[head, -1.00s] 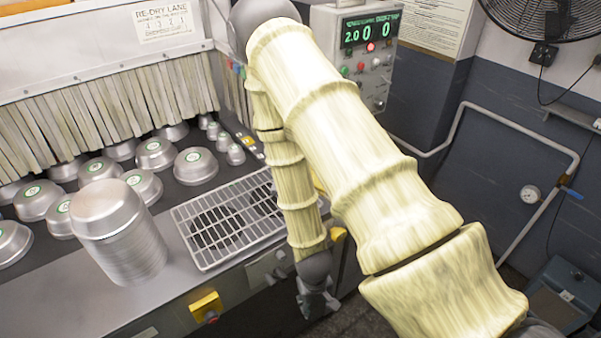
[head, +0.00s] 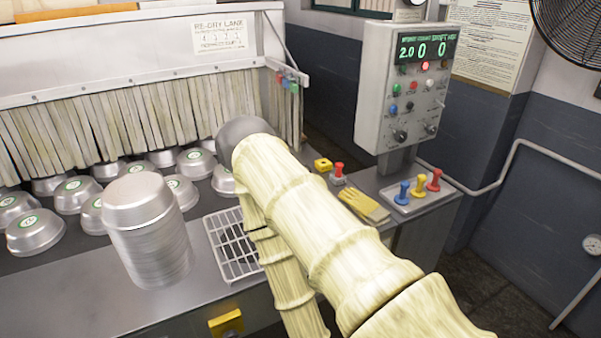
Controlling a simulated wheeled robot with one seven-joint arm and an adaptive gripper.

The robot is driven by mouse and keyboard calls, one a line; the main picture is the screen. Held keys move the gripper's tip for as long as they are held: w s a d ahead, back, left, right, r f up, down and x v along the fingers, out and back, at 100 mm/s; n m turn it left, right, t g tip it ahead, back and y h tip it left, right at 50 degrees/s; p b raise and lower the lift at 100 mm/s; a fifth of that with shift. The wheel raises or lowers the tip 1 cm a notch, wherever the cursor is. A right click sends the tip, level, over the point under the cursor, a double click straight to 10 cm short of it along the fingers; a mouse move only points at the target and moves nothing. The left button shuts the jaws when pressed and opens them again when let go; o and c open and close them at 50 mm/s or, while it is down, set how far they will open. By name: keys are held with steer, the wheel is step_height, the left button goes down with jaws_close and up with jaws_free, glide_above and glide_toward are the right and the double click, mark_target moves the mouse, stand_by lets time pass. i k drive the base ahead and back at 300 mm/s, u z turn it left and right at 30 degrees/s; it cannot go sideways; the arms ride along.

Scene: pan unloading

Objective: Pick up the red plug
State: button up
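A red plug (head: 433,181) stands upright at the right end of a small pale tray (head: 420,205) on the counter, below the control box. A yellow plug (head: 418,187) and a blue plug (head: 402,193) stand beside it in the same tray. Another red-topped piece (head: 338,170) stands on the counter further left; I cannot tell whether it is a plug or a control. My arm crosses the middle of the head view and runs out at the bottom edge. My gripper is outside the frame.
A stack of metal pans (head: 150,240) stands on the left counter, with several single pans behind it. A wire rack (head: 232,245) lies partly behind my arm. Yellow gloves (head: 364,206) lie just left of the tray. The control box (head: 405,90) rises above the tray.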

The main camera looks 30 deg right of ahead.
mark_target(339, 167)
steer(key=u, duration=1.5)
steer(key=k, duration=1.4)
steer(key=z, duration=1.8)
steer(key=i, duration=0.3)
